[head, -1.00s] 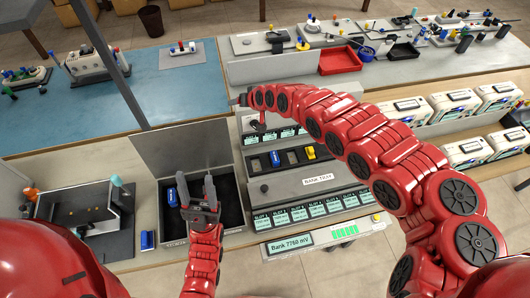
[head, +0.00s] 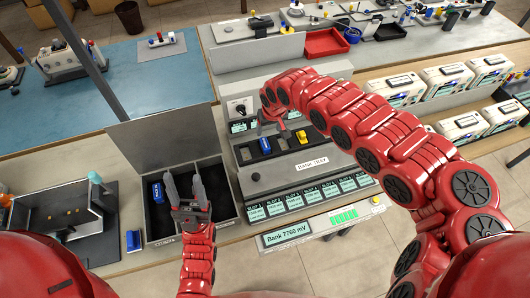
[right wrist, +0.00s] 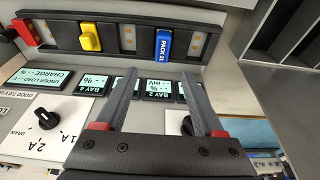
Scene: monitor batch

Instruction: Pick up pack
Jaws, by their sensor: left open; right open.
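A blue pack marked PACK 21 (right wrist: 164,44) sits in a slot of the bank tray (right wrist: 125,52); it also shows in the head view (head: 265,145). My right gripper (right wrist: 160,76) is open and empty, with the pack just beyond its fingertips. In the head view the right arm's end hangs over the tray's far side and its fingers are hard to make out. A second blue pack (head: 157,192) stands in the left part of a black-lined open box (head: 147,222). My left gripper (head: 184,180) is open over that box, to the right of this pack.
A yellow piece (right wrist: 90,38) and a red piece (right wrist: 25,32) are on the tray row. Several small bay displays (right wrist: 160,89) and a black knob (right wrist: 47,119) are in front of it. A grey bin (head: 65,225) stands left of the box. White-topped units (head: 395,88) line the right.

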